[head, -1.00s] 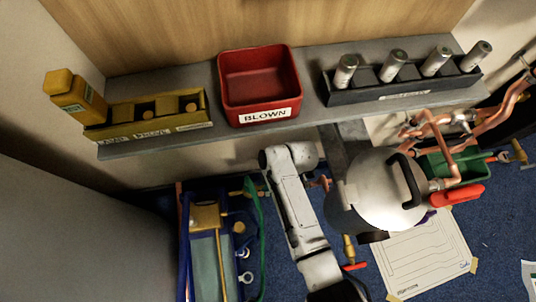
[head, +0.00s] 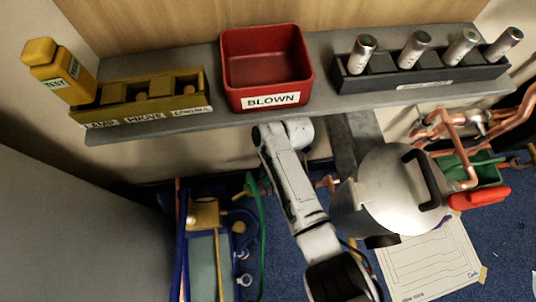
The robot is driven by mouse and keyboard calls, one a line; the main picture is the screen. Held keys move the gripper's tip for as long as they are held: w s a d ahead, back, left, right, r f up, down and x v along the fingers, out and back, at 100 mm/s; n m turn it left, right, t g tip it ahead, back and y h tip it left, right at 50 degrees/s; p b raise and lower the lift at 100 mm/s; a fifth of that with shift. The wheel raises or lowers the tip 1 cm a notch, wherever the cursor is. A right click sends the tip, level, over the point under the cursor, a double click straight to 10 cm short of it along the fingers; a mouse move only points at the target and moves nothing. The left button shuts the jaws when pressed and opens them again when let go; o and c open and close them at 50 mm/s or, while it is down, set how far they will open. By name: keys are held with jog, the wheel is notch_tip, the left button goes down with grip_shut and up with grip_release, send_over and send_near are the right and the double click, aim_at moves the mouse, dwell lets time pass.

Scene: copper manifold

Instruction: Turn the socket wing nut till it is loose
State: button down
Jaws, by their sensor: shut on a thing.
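My arm (head: 293,185) crosses the lower middle of the head view, white with dark joints. My gripper does not show; the frame edge or my arm hides it. I cannot make out the socket wing nut or tell whether anything turns it. Copper pipework (head: 455,135) runs at the right, beside a grey rounded body with a black handle (head: 420,180). A short copper piece (head: 327,184) shows just right of my arm, partly hidden.
A grey shelf (head: 215,125) spans the back. It bears a red bin marked BLOWN (head: 265,68), a yellow rack (head: 140,100) with a TEST block (head: 55,72), and a dark rack (head: 425,78) of silver cylinders. A blue-framed unit (head: 183,245) and paper sheet (head: 430,265) lie below.

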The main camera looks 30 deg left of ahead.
jog(key=shift+w+a, duration=0.1)
jog(key=c, duration=1.2)
grip_release()
jog(key=shift+a, duration=0.1)
jog(key=shift+r, duration=0.1)
jog(key=p+v, duration=0.4)
jog(key=v, duration=0.6)
jog(key=shift+r, duration=0.3)
